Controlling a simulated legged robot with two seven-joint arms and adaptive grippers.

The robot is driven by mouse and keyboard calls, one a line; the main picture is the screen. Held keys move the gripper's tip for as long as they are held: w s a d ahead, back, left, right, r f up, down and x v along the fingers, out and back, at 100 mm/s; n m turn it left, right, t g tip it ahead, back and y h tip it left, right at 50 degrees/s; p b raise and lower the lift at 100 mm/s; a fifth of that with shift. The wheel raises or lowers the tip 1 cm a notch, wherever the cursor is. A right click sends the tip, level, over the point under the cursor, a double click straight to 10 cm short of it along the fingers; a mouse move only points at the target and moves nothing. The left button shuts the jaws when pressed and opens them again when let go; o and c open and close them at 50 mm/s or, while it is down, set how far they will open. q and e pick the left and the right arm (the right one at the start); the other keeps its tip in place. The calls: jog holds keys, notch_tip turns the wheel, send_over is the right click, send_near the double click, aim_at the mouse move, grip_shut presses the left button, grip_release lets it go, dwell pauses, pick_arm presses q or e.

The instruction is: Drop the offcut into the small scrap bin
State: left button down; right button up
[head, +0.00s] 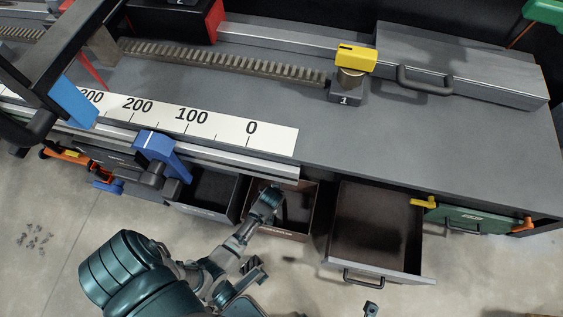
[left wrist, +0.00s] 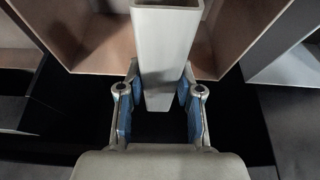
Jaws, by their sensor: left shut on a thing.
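My left gripper (head: 266,203) reaches over the front of the small brown open bin (head: 300,231) under the bench. In the left wrist view, the blue-padded fingers of the gripper (left wrist: 160,108) are shut on the offcut (left wrist: 165,50), a light grey rectangular tube with an open end. The tube extends across the near wall of the brown bin (left wrist: 91,52) in that view. Its exact height above the bin cannot be told. In the head view, the offcut is hard to separate from the gripper.
A dark grey bin (head: 227,211) stands left of the brown bin, and a larger brown drawer (head: 409,268) is pulled out to the right. The bench (head: 440,150) carries a white scale (head: 275,139), a drag chain (head: 240,63) and a yellow-topped block (head: 355,60).

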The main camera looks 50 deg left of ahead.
pick_arm(q)
jog(key=shift+w, duration=0.1)
jog(key=c, duration=0.7)
grip_release()
jog(key=shift+f, duration=0.1)
jog(key=v, duration=1.2)
